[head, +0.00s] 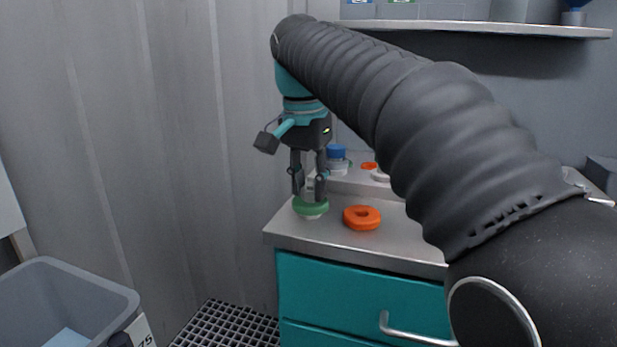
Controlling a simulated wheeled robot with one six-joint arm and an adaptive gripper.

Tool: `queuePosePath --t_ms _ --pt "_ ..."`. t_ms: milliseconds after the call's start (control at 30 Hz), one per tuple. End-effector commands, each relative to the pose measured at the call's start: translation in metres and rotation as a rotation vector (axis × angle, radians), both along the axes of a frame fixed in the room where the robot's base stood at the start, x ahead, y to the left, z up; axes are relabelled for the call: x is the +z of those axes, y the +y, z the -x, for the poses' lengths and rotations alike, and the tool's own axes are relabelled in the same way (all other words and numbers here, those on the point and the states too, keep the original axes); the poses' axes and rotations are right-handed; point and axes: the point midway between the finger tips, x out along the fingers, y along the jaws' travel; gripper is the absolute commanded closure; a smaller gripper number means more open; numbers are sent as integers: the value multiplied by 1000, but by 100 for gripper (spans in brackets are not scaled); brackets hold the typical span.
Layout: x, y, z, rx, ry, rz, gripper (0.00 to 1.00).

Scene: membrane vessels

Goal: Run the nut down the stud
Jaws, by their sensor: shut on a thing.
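My gripper (309,194) points straight down near the left front corner of a steel-topped bench (405,236). Its two fingers are closed around the top of a green round piece (311,209), which looks like the nut. A pale, small part shows just under the green piece, at the bench top. Something greyish shows between the fingers, too small to make out. The stud itself cannot be clearly seen. An orange ring (362,218) with a hole in its middle lies flat on the bench to the right of my gripper, apart from it.
A blue-capped container (337,154) and a small orange piece (369,166) stand on a raised ledge behind. A shelf (480,27) runs along the wall above. A grey bin (65,275) is on the left. My arm hides much of the bench's right side.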

Motion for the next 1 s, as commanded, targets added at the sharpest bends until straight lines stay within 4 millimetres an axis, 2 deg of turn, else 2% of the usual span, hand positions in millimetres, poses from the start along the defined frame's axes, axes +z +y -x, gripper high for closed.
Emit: queuePosePath --t_ms 833,867,967,1000 --pt "-1 -5 -2 -949 -6 6 100" --pt "-1 -6 -2 -951 -6 5 65" --pt "-1 -4 -1 -943 -5 5 40" --pt "-1 -3 -1 -941 -5 4 40"
